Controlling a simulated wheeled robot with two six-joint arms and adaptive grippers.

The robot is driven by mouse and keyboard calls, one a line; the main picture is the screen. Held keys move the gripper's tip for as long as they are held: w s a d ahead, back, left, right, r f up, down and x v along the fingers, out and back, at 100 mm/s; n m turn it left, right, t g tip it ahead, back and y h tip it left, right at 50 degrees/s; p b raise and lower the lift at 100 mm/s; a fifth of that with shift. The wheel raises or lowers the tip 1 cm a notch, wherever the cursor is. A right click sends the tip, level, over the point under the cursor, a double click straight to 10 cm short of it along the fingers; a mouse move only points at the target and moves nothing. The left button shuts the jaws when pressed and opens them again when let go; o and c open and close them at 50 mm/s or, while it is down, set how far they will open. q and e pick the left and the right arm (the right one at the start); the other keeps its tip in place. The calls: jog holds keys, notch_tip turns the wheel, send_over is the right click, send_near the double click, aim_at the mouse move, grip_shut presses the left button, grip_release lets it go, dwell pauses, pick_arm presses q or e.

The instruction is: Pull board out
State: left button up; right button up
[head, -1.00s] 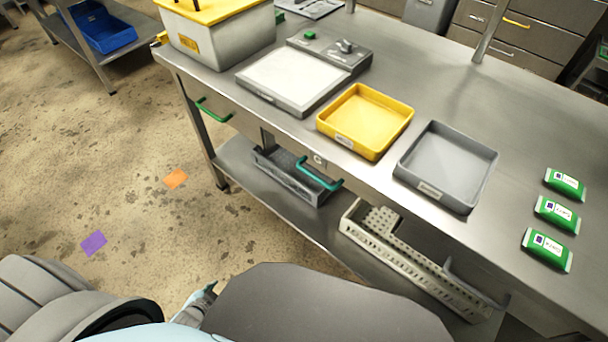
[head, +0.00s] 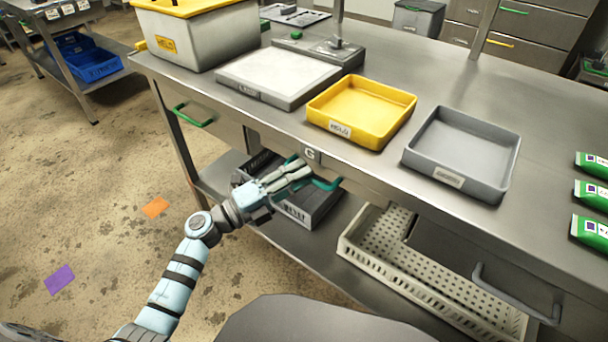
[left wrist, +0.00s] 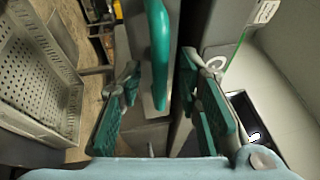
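A teal handle (head: 327,184) sits under the front edge of the steel bench, below a plate marked G (head: 311,154). The board itself cannot be told apart clearly from the bench front. My left gripper (head: 303,171) is at this handle, its fingers reaching toward the bench and covering part of the bar. In the left wrist view, the teal bar (left wrist: 160,50) stands between the two green-padded fingers of the left gripper (left wrist: 165,105). The fingers are spread, with gaps on both sides of the bar. My right gripper is out of view.
A yellow tray (head: 397,127) and a grey tray (head: 507,178) stand on the bench top. A dark grey crate (head: 325,203) and a cream perforated basket (head: 395,283) are on the lower shelf. A green drawer handle (head: 190,117) is at left.

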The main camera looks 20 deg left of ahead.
pick_arm(q)
jog(key=shift+w+d+r, duration=0.1)
jog(key=shift+w+d, duration=0.35)
grip_shut()
